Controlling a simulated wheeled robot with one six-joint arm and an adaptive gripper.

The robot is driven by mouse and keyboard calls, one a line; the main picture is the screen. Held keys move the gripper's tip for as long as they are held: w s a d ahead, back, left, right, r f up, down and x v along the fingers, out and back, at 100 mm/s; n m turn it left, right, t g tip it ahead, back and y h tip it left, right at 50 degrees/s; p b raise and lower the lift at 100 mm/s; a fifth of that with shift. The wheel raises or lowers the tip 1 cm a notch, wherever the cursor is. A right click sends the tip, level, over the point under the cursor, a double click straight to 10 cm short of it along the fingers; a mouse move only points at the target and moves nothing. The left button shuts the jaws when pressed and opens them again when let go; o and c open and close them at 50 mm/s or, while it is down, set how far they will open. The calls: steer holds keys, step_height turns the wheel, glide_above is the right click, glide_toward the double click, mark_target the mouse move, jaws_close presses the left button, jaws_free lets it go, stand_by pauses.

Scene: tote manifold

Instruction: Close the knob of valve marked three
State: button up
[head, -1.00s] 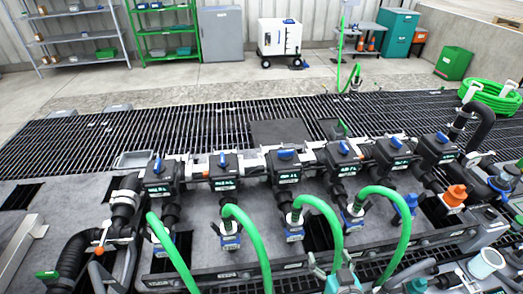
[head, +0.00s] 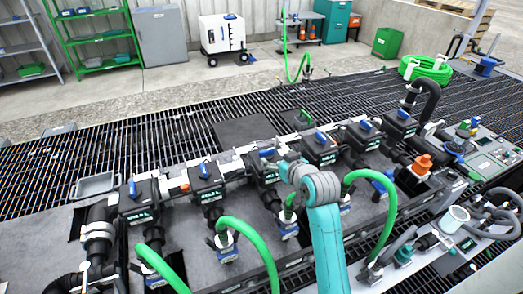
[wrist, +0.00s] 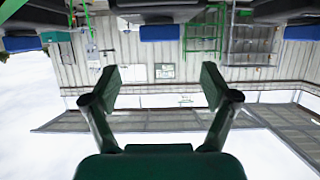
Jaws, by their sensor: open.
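A row of several black valves with blue knobs runs across the manifold in the head view. Their labels are too small to read, so I cannot tell which is marked three. The third valve from the left (head: 265,172) has its blue knob (head: 266,152) beside my teal arm's end. My gripper (wrist: 160,86) is open in the wrist view, with nothing between its fingers. In the head view its fingers are not clear. Blue knobs show along the top of the wrist view, one near the middle (wrist: 160,33), beyond the fingertips and apart from them.
Green hoses (head: 248,240) loop up from the manifold's front, close to my arm. An orange fitting (head: 421,165) stands at the right. A grey tray (head: 95,186) lies at the left. Black floor grating (head: 180,142) lies open behind the valves.

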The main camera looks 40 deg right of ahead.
mark_target(267, 151)
steer(key=x, duration=0.9)
steer(key=shift+w+d+f, duration=0.1)
steer(key=shift+w+f, duration=0.1)
steer(key=shift+w, duration=0.1)
steer(key=shift+c, duration=0.2)
steer(key=c, duration=1.1)
